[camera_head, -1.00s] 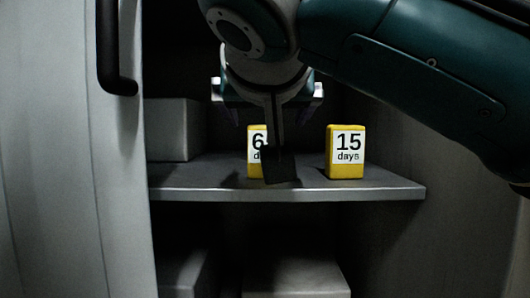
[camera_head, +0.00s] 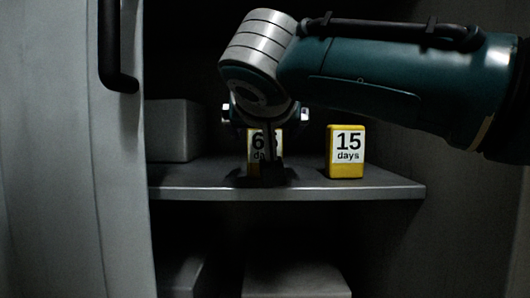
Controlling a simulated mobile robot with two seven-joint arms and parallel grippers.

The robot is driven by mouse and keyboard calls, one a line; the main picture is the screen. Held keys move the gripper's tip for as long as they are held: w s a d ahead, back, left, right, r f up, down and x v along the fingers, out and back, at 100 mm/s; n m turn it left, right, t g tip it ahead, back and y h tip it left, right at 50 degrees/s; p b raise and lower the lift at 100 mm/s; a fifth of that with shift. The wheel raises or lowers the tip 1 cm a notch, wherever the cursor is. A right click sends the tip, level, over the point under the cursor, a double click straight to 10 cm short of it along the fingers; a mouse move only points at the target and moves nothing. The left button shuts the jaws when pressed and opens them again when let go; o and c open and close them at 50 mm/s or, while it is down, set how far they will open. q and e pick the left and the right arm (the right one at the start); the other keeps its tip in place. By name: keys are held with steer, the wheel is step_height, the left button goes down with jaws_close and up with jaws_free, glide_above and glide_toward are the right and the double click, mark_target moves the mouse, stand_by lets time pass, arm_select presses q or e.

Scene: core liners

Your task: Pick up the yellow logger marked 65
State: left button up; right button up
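A yellow logger with a white label (camera_head: 256,141) stands upright on the cabinet shelf. Its label shows a 6 and part of a second digit, the rest hidden behind my gripper. A second yellow logger (camera_head: 346,170), marked "15 days", stands upright to its right, apart from it. My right gripper (camera_head: 264,172) comes in from the right and is low in front of the partly hidden logger, overlapping it in the head view. Dark gripper parts reach down to the shelf level there. Its finger gap and any contact are too dark to tell. My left gripper is not in view.
The shelf (camera_head: 385,190) has a pale front edge and free room at its right end. A grey box (camera_head: 172,130) stands at its back left. An open door with a dark handle (camera_head: 112,60) is on the left. More boxes (camera_head: 295,280) sit below.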

steer(key=shift+c, duration=0.4)
steer(key=c, duration=1.4)
